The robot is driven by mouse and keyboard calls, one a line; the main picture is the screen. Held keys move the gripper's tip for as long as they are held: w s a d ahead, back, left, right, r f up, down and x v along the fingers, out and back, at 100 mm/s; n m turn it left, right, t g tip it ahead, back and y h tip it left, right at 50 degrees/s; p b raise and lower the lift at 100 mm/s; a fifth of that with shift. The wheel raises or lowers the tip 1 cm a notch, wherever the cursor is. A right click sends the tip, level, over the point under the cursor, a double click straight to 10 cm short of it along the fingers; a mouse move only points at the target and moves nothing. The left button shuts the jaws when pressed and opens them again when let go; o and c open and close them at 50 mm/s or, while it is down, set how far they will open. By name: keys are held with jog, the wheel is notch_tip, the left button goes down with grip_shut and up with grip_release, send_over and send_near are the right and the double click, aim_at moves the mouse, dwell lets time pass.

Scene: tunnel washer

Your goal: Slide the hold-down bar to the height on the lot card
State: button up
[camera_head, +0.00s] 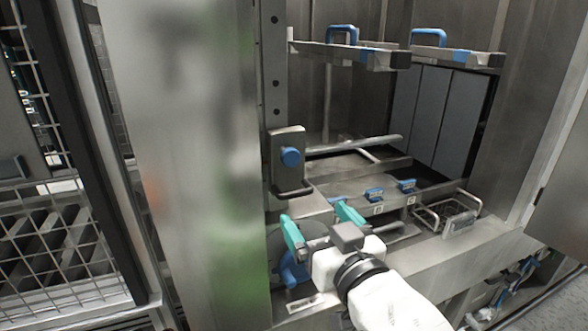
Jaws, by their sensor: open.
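A dark loop handle (293,192) is at the block's foot. A grey bar (350,146) runs rightward from beside the block into the chamber; it looks like the hold-down bar. My gripper (311,211) has teal fingers spread apart. It is open, empty, and shows just below the handle, apart from the knob. I cannot tell which label is the lot card; no writing is readable.
Two racks with blue handles (342,33) (429,37) are above right. Small blue handles (373,194) (407,185) sit on the lower deck. A wire basket (447,211) with a pale tag stands right. A blue round part (292,270) is partly behind my gripper. A mesh guard (62,190) is left.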

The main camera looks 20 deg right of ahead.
aim_at(299, 195)
jog(key=w+p, duration=0.1)
jog(key=w, duration=1)
jog(key=shift+p, duration=0.4)
jog(key=shift+s, duration=0.1)
